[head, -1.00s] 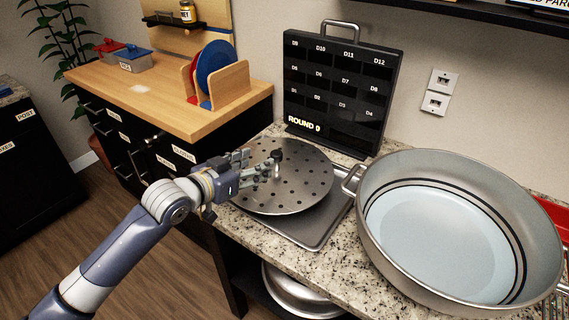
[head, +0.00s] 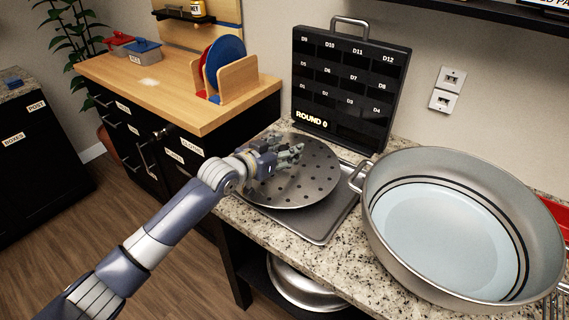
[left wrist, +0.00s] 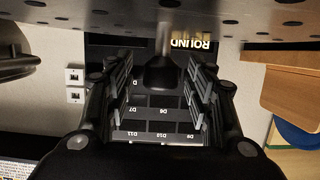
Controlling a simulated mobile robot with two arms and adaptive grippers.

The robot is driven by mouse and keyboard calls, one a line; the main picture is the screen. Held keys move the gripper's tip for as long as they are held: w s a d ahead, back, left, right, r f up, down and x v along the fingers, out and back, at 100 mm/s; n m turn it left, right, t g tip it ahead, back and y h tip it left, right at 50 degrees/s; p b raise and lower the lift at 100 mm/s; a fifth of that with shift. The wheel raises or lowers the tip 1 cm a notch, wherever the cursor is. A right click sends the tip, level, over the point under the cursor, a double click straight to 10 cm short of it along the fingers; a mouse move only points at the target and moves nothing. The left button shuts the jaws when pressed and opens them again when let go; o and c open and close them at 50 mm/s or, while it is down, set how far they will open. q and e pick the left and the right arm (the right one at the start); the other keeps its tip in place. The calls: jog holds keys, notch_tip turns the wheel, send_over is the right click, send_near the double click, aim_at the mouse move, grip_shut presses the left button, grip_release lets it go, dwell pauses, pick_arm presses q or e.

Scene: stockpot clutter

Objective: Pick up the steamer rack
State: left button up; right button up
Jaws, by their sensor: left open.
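The steamer rack (head: 318,185) is a round grey metal disc with many holes, lying on a grey tray (head: 322,225) on the granite counter. In the left wrist view, which is upside down, the rack (left wrist: 235,18) crosses the top. Its central post and dark knob (left wrist: 162,75) stand out from the disc between my fingers. My left gripper (head: 292,157) is over the middle of the rack and hides the knob in the head view. Its fingers (left wrist: 160,88) are open on both sides of the knob, with gaps visible. My right gripper is not in view.
A large steel pot (head: 480,170) with a pale blue inside stands right of the tray, its handle close to it. A black board (head: 345,95) reading "ROUND 0" stands behind the rack. A wooden plate holder (head: 240,85) is on the left cabinet.

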pick_arm(q)
grip_shut()
jog(key=shift+r, duration=0.1)
